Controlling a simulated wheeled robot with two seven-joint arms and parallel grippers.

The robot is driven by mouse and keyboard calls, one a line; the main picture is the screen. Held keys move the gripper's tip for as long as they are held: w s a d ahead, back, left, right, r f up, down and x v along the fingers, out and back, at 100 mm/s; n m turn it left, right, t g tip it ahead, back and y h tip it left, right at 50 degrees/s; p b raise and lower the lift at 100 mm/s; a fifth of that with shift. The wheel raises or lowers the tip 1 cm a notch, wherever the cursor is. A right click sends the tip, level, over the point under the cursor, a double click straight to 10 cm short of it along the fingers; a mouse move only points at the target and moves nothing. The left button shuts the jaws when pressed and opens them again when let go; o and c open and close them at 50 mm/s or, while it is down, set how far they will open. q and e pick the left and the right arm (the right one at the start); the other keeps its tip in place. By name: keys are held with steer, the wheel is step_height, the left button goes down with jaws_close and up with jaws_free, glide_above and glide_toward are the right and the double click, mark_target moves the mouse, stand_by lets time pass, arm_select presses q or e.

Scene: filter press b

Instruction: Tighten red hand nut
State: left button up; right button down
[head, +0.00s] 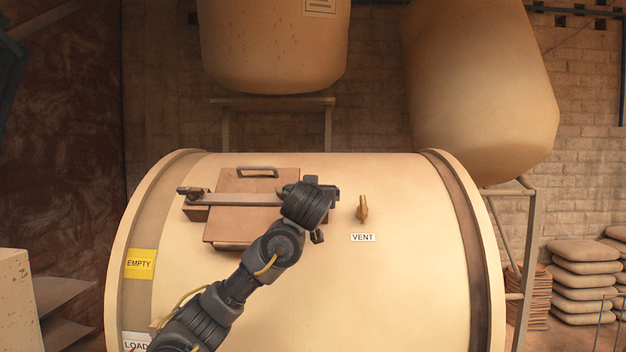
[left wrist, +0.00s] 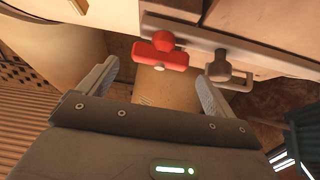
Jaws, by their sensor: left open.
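The red hand nut (left wrist: 161,51) shows in the left wrist view, a short red crosspiece with a rounded hub, near one end of the clamp bar (left wrist: 240,45). In the head view the nut is hidden behind my left gripper (head: 324,204). The clamp bar (head: 238,199) lies across the brown hatch cover (head: 236,231) on the drum. My left gripper (left wrist: 155,74) is open, with its two fingers spread to either side of the nut's line. The nut lies just beyond the fingertips, with no contact visible. My right gripper is not in view.
A cream drum (head: 400,290) fills the middle. A brass vent handle (head: 362,208) sticks up right of my left gripper, above a VENT label (head: 362,238). The hatch has a loop handle (head: 257,170). Large vessels (head: 480,90) hang behind. Stacked sacks (head: 583,282) lie at right.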

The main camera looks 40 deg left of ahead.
arm_select(q)
steer(key=p+x, duration=0.1)
steer(key=x, duration=0.2)
steer(key=shift+w+a+r+p, duration=0.1)
steer(key=shift+w+a+p, duration=0.05)
steer(key=shift+w+p, duration=0.15)
steer(key=shift+w+a, duration=0.15)
steer(key=shift+w, duration=0.05)
steer(key=shift+c, duration=0.3)
